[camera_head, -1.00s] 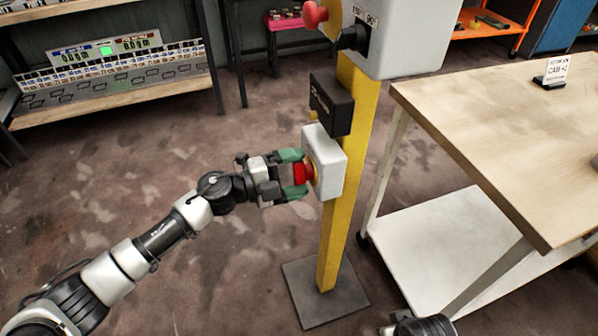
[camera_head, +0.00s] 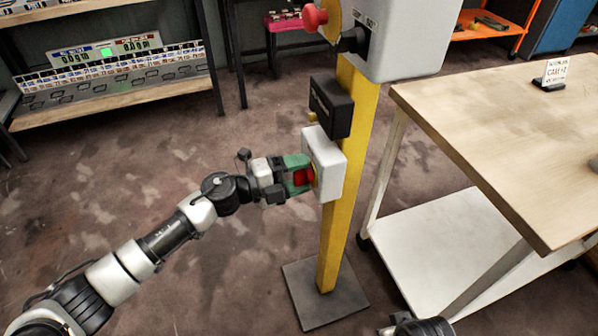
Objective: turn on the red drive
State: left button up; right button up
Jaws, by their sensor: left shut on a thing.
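A yellow post (camera_head: 337,230) carries a white box (camera_head: 328,160) with a red mushroom button (camera_head: 301,177) on its left face. My left gripper (camera_head: 299,175) has its green fingertips shut around the red button, close to the white box. Higher on the post are a black box (camera_head: 331,104) and a large light grey box (camera_head: 408,38). The grey box has a red knob (camera_head: 314,16) and a black switch handle (camera_head: 352,40) on its left side. A black part of my right arm shows at the bottom edge; its gripper cannot be made out.
A wooden-topped table (camera_head: 490,110) with a white lower shelf (camera_head: 440,240) stands right of the post and bears a small sign (camera_head: 554,72). A shelf with displays (camera_head: 105,52) is at the back left.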

pick_arm(q)
jog(key=shift+m, duration=0.8)
jog(key=o, duration=0.9)
pick_arm(e)
jog(key=shift+w+f, duration=0.15)
jog(key=shift+f, duration=0.1)
